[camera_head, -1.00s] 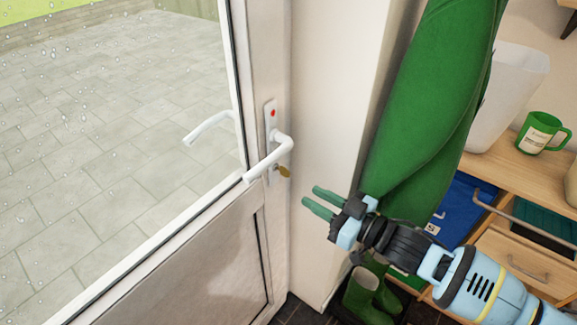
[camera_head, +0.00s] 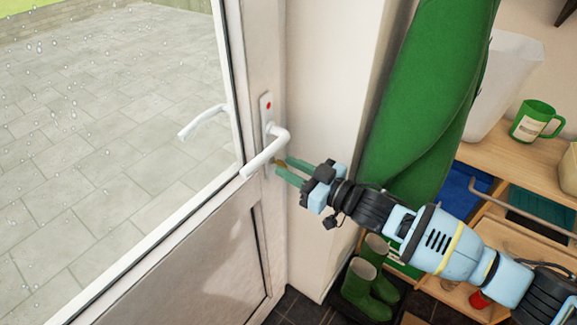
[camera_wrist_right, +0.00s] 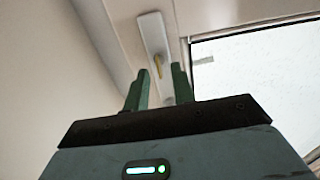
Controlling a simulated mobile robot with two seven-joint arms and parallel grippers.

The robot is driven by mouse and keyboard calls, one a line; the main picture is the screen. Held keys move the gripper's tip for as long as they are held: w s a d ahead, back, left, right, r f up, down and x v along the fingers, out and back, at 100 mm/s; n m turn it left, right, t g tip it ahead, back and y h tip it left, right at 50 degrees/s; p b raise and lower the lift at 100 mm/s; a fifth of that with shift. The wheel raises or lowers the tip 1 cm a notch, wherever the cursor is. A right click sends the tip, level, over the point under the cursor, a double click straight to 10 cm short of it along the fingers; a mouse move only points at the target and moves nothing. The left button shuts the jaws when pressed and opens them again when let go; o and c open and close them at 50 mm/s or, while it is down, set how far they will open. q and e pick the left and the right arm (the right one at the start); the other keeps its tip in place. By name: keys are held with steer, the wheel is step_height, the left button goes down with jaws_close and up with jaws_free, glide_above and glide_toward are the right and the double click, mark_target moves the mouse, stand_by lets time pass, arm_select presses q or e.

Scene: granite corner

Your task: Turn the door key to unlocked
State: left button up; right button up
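The white door (camera_head: 215,250) has a white lock plate (camera_head: 266,112) with a red mark near its top. A white lever handle (camera_head: 262,158) points to the lower left from the plate. The brass key (camera_head: 281,163) sits below the lever, partly hidden by a finger in the head view. My right gripper (camera_head: 278,168) is at the key with its green fingers apart. In the right wrist view the key (camera_wrist_right: 158,66) shows in the gap between the fingertips (camera_wrist_right: 160,75), seemingly not clamped. My left gripper is not in view.
A green coat (camera_head: 425,110) hangs right of the door, close above my right arm. Green boots (camera_head: 368,285) stand below. A wooden shelf (camera_head: 500,158) with a green mug (camera_head: 534,122) is at the right. Wet paving shows through the glass.

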steer(key=shift+w+a, duration=0.3)
steer(key=shift+a, duration=0.1)
jaws_close()
